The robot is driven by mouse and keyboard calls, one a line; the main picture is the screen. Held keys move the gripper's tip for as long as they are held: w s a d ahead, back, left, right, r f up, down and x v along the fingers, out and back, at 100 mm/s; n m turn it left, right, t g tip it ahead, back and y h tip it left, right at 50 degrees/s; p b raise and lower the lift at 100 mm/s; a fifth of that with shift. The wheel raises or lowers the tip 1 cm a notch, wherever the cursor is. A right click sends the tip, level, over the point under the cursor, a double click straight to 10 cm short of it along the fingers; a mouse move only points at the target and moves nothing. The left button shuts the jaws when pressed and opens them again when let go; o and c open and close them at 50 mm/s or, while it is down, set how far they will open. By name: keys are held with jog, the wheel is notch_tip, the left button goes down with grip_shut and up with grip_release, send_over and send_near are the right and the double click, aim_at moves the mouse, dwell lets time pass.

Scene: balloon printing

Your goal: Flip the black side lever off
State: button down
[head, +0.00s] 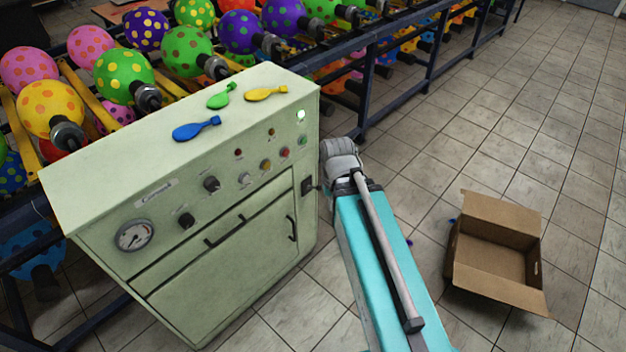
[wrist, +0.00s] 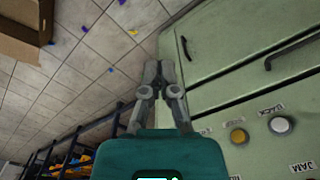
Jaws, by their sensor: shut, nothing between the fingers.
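The black side lever (head: 308,186) shows in the head view as a small dark fitting at the right edge of the pale green cabinet (head: 150,190), left of my arm. Its exact position, up or down, is too small to tell. In the wrist view my gripper (wrist: 160,68) is shut with its fingertips together and empty. The fingertips are beside the cabinet's edge, with the cabinet (wrist: 235,65) on the right of that view. I cannot make out the lever in the wrist view. In the head view my fingers are hidden.
An open cardboard box (head: 497,250) lies on the tiled floor at right. Several deflated balloons, one blue (head: 196,128), lie on the cabinet top. A balloon rack (head: 400,75) runs behind. Floor between cabinet and box is mostly clear.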

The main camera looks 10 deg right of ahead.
jog(key=shift+d, duration=0.25)
jog(key=shift+w+f, duration=0.1)
jog(key=n+t+b, duration=0.1)
jog(key=t+b, duration=0.3)
jog(key=b, duration=1.1)
send_over(314, 187)
jog(key=s+d, duration=0.2)
jog(key=f, duration=1.4)
jog(key=shift+s+a, duration=0.15)
jog(key=shift+s, duration=0.05)
jog(key=shift+r, duration=0.1)
jog(key=b+x, duration=0.9)
jog(key=x, duration=0.1)
jog(key=shift+s+a, duration=0.15)
jog(key=shift+a, duration=0.05)
